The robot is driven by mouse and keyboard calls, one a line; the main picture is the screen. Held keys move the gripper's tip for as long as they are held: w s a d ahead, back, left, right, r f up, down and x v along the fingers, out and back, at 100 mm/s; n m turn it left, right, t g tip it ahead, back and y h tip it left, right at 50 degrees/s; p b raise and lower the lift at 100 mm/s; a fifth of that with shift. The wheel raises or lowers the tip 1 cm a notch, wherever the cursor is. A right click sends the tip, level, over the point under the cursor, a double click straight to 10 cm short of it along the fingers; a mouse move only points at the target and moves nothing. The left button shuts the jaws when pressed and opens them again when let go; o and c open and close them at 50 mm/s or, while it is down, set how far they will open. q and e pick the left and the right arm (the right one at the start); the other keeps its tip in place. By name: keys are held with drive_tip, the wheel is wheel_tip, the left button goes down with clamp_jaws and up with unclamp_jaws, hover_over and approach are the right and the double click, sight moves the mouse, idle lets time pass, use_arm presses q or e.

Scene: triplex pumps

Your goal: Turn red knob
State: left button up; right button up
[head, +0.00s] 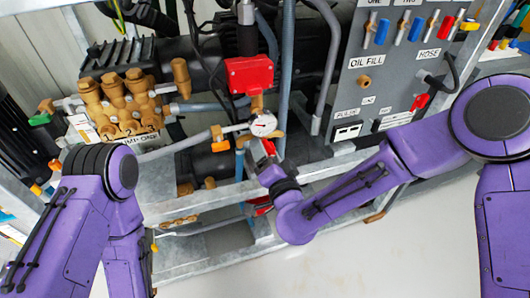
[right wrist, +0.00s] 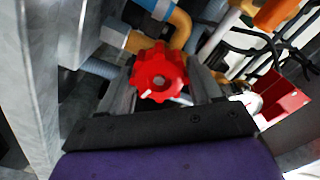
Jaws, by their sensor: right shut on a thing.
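A white pressure gauge (head: 263,124) sits close above my right gripper, under a red box (head: 250,74). A brass pump (head: 122,105) is at left. A grey panel (head: 385,65) with coloured valve handles is at right. A metal upright (right wrist: 35,80) stands close at left in the wrist view.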

drive_tip(key=m, duration=0.4)
drive_tip(key=shift+d+f+m, duration=0.1)
drive_tip(key=shift+m, duration=1.8)
drive_tip(key=shift+m+b, duration=0.3)
drive_tip(key=o, duration=1)
drive_tip(key=v, duration=1)
drive_tip(key=shift+s, duration=0.25)
